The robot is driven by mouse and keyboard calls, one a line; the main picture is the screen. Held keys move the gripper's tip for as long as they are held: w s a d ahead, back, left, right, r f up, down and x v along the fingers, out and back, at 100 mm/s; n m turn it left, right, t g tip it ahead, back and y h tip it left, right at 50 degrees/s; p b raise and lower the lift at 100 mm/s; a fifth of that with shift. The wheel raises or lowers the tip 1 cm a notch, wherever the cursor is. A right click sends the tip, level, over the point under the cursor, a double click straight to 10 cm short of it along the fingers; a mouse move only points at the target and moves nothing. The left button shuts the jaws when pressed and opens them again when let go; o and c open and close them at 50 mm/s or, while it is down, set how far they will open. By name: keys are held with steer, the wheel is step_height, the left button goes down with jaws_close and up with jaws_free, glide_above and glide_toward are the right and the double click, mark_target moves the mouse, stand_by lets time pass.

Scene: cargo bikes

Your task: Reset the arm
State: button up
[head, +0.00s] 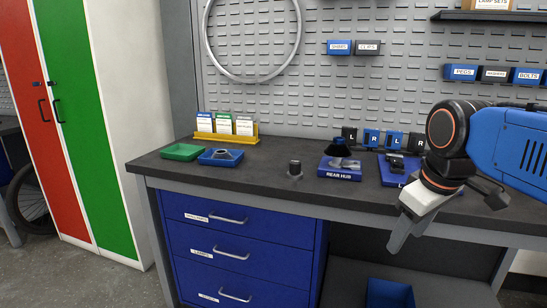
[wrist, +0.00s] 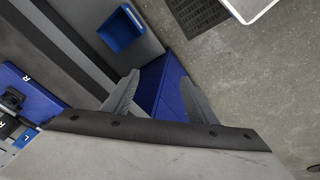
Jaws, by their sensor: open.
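My gripper (head: 402,232) hangs at the front edge of the workbench, at the right of the head view, pointing down. It sits at the end of my blue and dark arm, which reaches in from the right. In the wrist view my gripper (wrist: 161,84) shows two grey fingers spread apart, with nothing between them. Beyond the fingers lie the blue drawer cabinet (wrist: 165,80) and the grey floor (wrist: 250,95).
A blue bin (head: 390,294) sits below. Pegboard bins (head: 462,72) hang behind my arm.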

steer(key=s+d+f+m+t, duration=0.1)
steer(key=s+f+m, duration=0.4)
steer(key=s+f, duration=0.4)
step_height(320, 180, down, 5)
steer(key=shift+r+m, duration=0.1)
steer(key=shift+m, duration=0.3)
